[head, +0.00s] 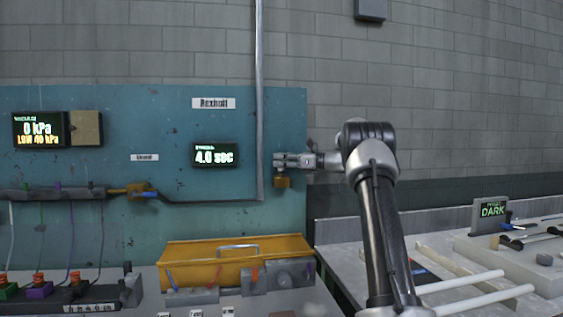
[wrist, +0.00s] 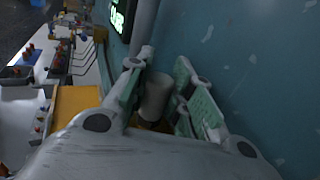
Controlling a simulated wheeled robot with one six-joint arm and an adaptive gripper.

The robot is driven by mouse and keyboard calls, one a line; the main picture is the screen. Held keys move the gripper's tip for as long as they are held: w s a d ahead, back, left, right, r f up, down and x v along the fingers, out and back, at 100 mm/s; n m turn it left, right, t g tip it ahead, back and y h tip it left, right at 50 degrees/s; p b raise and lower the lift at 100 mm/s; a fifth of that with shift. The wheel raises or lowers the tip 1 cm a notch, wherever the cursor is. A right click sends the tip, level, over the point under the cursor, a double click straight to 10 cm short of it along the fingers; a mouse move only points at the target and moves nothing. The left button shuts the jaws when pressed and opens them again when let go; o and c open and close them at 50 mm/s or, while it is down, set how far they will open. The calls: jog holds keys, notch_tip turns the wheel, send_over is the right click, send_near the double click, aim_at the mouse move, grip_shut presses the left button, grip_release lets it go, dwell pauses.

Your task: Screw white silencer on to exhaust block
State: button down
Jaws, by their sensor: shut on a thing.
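My gripper (head: 280,160) is at the right part of the teal panel, just above a small brass-coloured block (head: 282,182) that I take to be the exhaust block. In the wrist view my gripper (wrist: 160,95) is shut on a pale cylindrical piece, the white silencer (wrist: 155,97), held between the green-padded fingers. A yellowish patch shows below the silencer and is mostly hidden by the fingers. I cannot tell whether the silencer touches the block or how far its thread is engaged. In the head view the silencer is hidden by the gripper.
A vertical grey pipe (head: 259,90) runs down the panel just left of my gripper. A timer display reading 4.0 sec (head: 215,155) is farther left. The right bench (head: 350,265) holds white rods and tools.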

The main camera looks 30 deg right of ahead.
jog(key=shift+a+r+m+t+h, duration=0.1)
jog(key=shift+a+m+t+h, duration=0.1)
jog(key=shift+m+t+h, duration=0.45)
jog(key=m+t+h, duration=0.2)
jog(key=m+h, duration=0.1)
jog(key=h, duration=0.1)
jog(key=shift+s, duration=0.1)
jog(key=m+t+h, duration=0.1)
jog(key=m+h, duration=0.1)
jog(key=h, duration=0.1)
jog(key=shift+t, duration=0.25)
jog(key=shift+d+m+h, duration=0.1)
jog(key=shift+m+h, duration=0.25)
jog(key=shift+h, duration=0.3)
jog(key=c, duration=1.3)
grip_release()
jog(key=shift+o, duration=0.2)
